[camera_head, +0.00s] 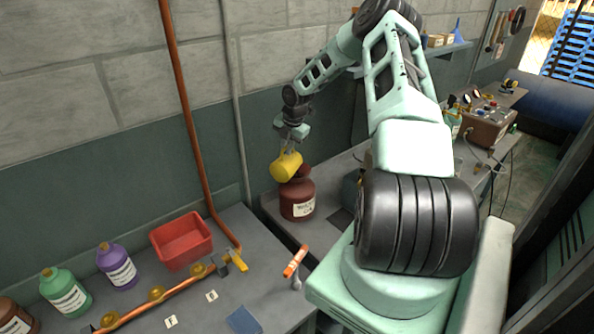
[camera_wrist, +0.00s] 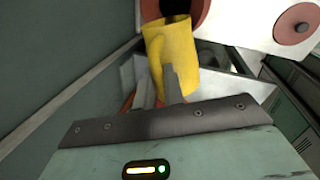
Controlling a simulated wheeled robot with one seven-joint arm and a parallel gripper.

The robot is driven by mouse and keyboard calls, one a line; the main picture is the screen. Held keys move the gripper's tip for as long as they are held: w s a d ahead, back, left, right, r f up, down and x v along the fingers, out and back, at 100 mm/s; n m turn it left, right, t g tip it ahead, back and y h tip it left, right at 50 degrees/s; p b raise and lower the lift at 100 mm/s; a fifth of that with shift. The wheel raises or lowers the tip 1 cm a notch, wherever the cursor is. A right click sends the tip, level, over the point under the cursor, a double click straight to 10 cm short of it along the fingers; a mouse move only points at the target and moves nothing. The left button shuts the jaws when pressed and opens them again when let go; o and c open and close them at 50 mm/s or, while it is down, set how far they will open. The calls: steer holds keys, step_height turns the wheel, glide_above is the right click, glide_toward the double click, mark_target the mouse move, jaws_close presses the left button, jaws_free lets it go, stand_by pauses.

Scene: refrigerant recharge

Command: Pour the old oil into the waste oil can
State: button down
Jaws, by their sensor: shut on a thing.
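A yellow cup (camera_head: 284,167) hangs in my gripper (camera_head: 290,147), which is shut on it. The cup is tilted over the dark red waste oil can (camera_head: 297,208) on the bench. The can's label is partly readable, and its top is partly hidden behind the cup. In the wrist view the yellow cup (camera_wrist: 172,62) sits beyond the fingers of my gripper (camera_wrist: 165,85), its rim near a dark round opening. I cannot see any oil flowing or what is inside the cup.
A red tray (camera_head: 182,240), a purple bottle (camera_head: 117,265) and a green bottle (camera_head: 65,294) stand on the near bench. A copper pipe (camera_head: 185,110) runs down the wall close to the left.

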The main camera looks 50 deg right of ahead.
steer(key=shift+d+r+y, duration=0.2)
steer(key=shift+d+y, duration=0.25)
steer(key=shift+d, duration=0.05)
steer(key=shift+d+r+y, duration=0.15)
steer(key=shift+d+y, duration=0.3)
steer(key=shift+d, duration=0.05)
stand_by(0.3)
steer(key=shift+w+d+r+y, duration=0.1)
steer(key=shift+d+y, duration=0.35)
steer(key=shift+y, duration=0.05)
steer(key=shift+d+m+y, duration=0.3)
steer(key=shift+d+y, duration=0.1)
steer(key=shift+d, duration=0.1)
steer(key=d+y+b, duration=0.1)
steer(key=d+b, duration=0.1)
steer(key=b, duration=0.1)
steer(key=d+y+b, duration=0.1)
steer(key=y+b, duration=0.1)
steer(key=b, duration=0.1)
steer(key=shift+w+d+g, duration=0.2)
steer(key=shift+d+g, duration=0.1)
steer(key=shift+d, duration=0.05)
stand_by(0.7)
